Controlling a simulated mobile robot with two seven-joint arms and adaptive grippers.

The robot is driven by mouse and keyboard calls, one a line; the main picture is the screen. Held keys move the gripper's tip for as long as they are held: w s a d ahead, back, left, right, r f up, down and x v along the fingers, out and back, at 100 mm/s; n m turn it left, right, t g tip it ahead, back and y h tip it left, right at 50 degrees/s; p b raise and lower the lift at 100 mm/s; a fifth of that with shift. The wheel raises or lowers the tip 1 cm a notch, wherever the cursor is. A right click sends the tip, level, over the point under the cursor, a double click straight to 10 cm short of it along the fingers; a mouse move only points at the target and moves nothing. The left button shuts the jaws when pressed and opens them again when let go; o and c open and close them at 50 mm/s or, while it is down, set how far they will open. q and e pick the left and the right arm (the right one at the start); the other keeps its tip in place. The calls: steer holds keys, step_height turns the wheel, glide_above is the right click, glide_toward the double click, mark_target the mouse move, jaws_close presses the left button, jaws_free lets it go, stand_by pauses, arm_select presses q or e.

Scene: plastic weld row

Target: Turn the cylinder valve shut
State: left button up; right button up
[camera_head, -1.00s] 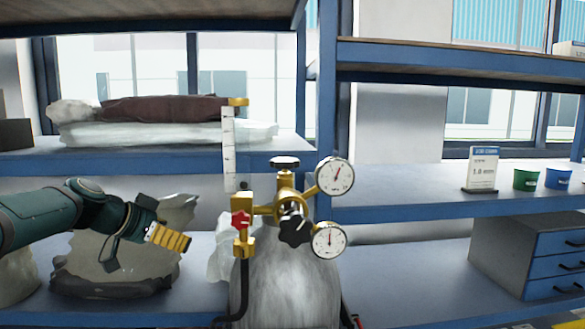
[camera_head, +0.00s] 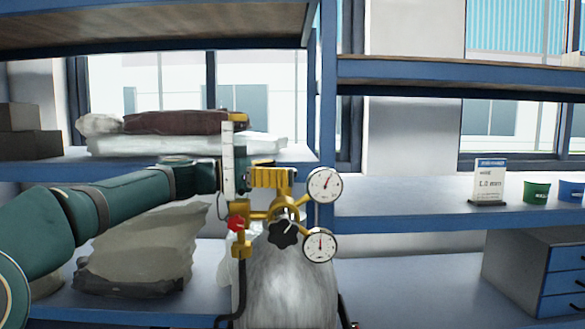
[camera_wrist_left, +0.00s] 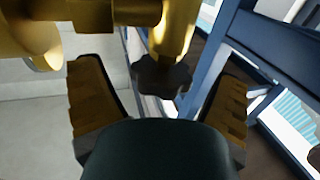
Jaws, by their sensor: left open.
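The grey gas cylinder (camera_head: 287,285) stands upright at the centre of the head view, with a brass valve and regulator (camera_head: 257,209) on top. My left gripper (camera_head: 271,177) reaches in from the left at the top of the brass valve, its yellow fingers covering the dark top handwheel in the head view. In the left wrist view a dark lobed knob (camera_wrist_left: 162,76) on a brass stem shows between the two open fingers; contact cannot be told. A black front knob (camera_head: 285,233) and a red knob (camera_head: 236,223) sit lower. My right gripper is not in view.
Two round gauges (camera_head: 325,185) stick out right of the valve. A flow tube (camera_head: 228,160) stands close left of the gripper. A blue shelf post (camera_head: 327,100) is behind.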

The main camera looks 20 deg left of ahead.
arm_select(q)
steer(key=shift+x, duration=1.2)
steer(key=shift+f, duration=0.1)
steer(key=c, duration=1.3)
steer(key=shift+g, duration=0.3)
